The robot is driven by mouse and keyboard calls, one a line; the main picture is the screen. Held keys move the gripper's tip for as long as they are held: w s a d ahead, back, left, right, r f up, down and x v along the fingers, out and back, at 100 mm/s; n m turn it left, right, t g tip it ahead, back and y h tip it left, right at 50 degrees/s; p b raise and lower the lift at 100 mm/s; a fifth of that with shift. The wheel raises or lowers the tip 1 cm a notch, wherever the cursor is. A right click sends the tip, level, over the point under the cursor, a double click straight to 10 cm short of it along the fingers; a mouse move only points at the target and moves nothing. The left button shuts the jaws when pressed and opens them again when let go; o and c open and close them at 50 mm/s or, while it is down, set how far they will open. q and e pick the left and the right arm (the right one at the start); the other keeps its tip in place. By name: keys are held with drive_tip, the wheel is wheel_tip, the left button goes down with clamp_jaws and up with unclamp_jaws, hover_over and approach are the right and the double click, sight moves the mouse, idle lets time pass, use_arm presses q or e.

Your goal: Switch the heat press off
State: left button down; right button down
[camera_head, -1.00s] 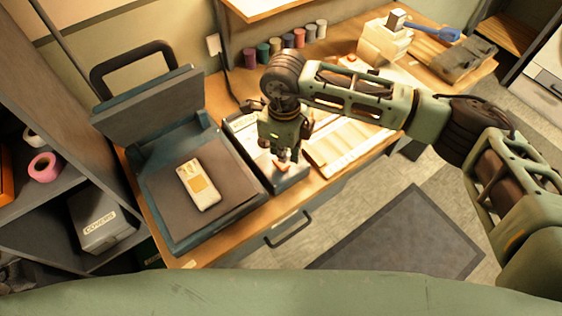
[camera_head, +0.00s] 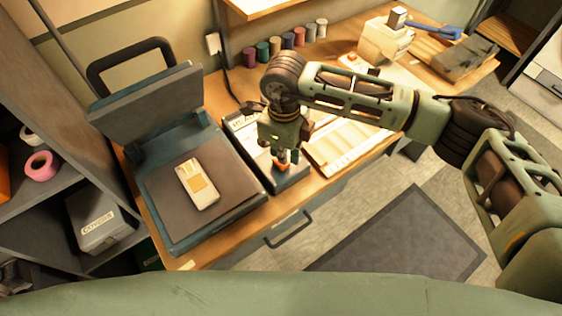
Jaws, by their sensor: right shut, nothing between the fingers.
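The heat press (camera_head: 205,220) stands on the left of the desk with its lid (camera_head: 150,103) raised. A pale phone case-like piece (camera_head: 198,184) lies on its dark lower plate. Beside the press is a dark control box (camera_head: 290,178) with a small orange part, apparently a switch (camera_head: 283,163). My right gripper (camera_head: 284,154) points down at the box, its fingers shut and empty. Its tips are at the orange part and partly hide it; I cannot tell whether they touch. My left gripper is not in view.
A light tray or board (camera_head: 345,145) lies right of the control box. Several coloured spools (camera_head: 287,41) stand at the back. A white device (camera_head: 385,42) and a grey block (camera_head: 465,60) are at the far right. A shelf with a labelled box (camera_head: 97,222) stands left.

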drive_tip(key=shift+f+b, duration=0.9)
drive_tip(key=shift+f, duration=0.05)
drive_tip(key=shift+s, duration=0.1)
idle(0.4)
drive_tip(key=shift+r+p, duration=0.4)
drive_tip(key=shift+r, duration=0.45)
drive_tip(key=shift+r+p, duration=1)
drive_tip(key=shift+r, duration=1.7)
